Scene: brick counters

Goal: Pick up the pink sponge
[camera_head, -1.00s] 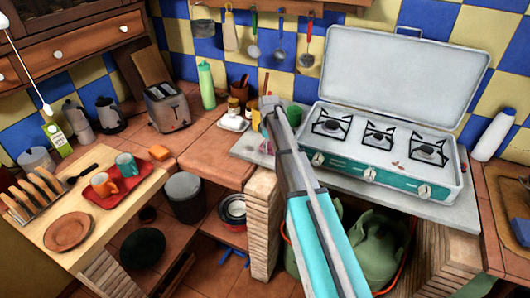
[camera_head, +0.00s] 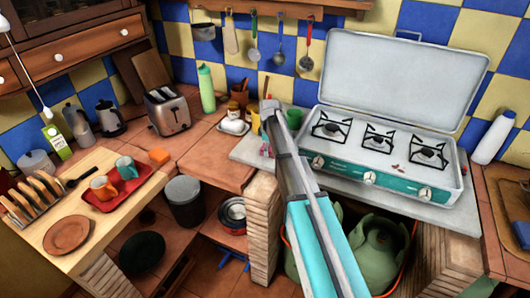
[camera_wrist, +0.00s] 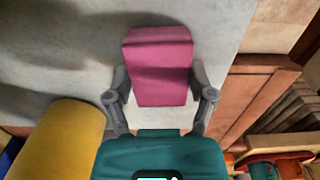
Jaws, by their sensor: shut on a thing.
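The pink sponge (camera_wrist: 160,72) is a pink block in the middle of the wrist view. My gripper (camera_wrist: 160,92) is shut on it, with one grey finger against each side. The sponge is over or on the pale grey slab (camera_wrist: 75,50); I cannot tell whether it is lifted. In the head view my arm reaches to the slab's left end, beside the stove, and covers most of the gripper. Only a small pink bit of the sponge shows there, left of the arm.
A yellow cup (camera_wrist: 70,140) stands close to my gripper's left in the wrist view. A green cup (camera_head: 293,117) and the camping stove (camera_head: 385,165) are right of my arm. A white dish (camera_head: 233,125) is to the left. Tiled counter (camera_head: 215,155) lies bare beyond the slab's left edge.

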